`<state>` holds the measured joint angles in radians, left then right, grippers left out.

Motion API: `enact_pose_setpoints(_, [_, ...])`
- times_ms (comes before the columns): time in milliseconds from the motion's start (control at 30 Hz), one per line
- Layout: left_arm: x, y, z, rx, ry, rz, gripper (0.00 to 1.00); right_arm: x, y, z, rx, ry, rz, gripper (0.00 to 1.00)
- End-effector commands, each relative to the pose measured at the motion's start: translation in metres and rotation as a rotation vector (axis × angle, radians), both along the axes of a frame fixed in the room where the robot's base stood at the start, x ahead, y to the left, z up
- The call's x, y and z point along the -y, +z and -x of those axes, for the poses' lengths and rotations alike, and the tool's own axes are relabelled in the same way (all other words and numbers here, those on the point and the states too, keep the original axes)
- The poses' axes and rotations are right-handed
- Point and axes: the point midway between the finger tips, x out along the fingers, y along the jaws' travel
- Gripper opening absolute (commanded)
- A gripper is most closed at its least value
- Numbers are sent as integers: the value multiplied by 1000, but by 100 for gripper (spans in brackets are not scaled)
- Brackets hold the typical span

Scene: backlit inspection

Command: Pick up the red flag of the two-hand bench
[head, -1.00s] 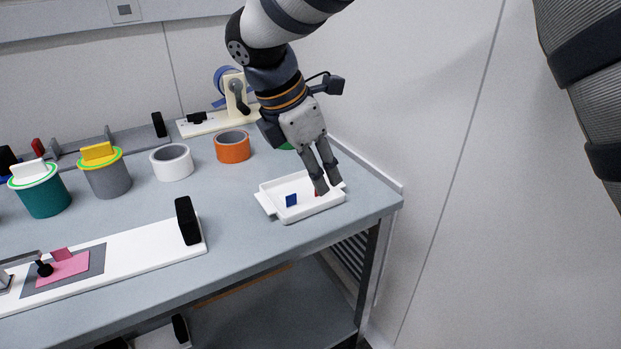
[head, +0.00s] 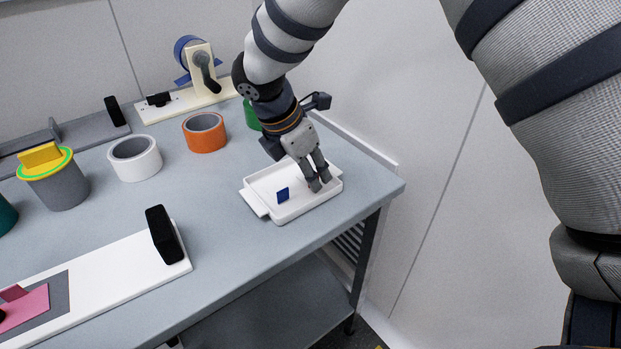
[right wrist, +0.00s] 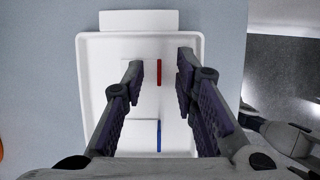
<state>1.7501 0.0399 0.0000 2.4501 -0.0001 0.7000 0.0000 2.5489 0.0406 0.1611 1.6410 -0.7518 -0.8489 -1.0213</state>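The red flag (right wrist: 159,72) stands in the white tray (head: 290,216), seen edge-on in the right wrist view as a thin red strip with a white base. My right gripper (right wrist: 160,76) is open, with one finger on each side of the red flag and gaps to both. In the head view my right gripper (head: 321,186) reaches down into the right part of the tray, and its fingers mostly hide the red flag. A blue flag (head: 283,195) stands in the same tray; it also shows in the right wrist view (right wrist: 159,135). My left gripper is not in view.
The tray stands near the bench's right end. Behind it are orange (head: 205,132), white (head: 135,158) and green (head: 251,115) tape rolls and a tape dispenser (head: 200,72). A white board with a black end block (head: 163,235) lies to the left. A wall is at the right.

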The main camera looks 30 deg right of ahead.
Motion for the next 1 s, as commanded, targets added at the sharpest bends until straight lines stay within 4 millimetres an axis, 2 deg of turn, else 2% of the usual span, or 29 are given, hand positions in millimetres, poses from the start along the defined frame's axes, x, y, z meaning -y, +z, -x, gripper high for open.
enact_pose_setpoints(67, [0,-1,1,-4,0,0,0,2,-8,0,-4,1,-1,27])
enact_pose_setpoints(267, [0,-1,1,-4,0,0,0,2,-8,0,-1,1,-1,27])
enact_pose_setpoints(300, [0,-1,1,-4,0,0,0,2,-8,0,-1,1,-1,18])
enact_pose_setpoints(433, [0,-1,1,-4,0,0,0,2,-8,0,-1,1,-1,0])
enact_pose_setpoints(833, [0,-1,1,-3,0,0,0,2,-6,0,-1,0,-1,0])
enact_pose_setpoints(1000, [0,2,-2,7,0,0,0,2,17,-1,4,-2,-1,0])
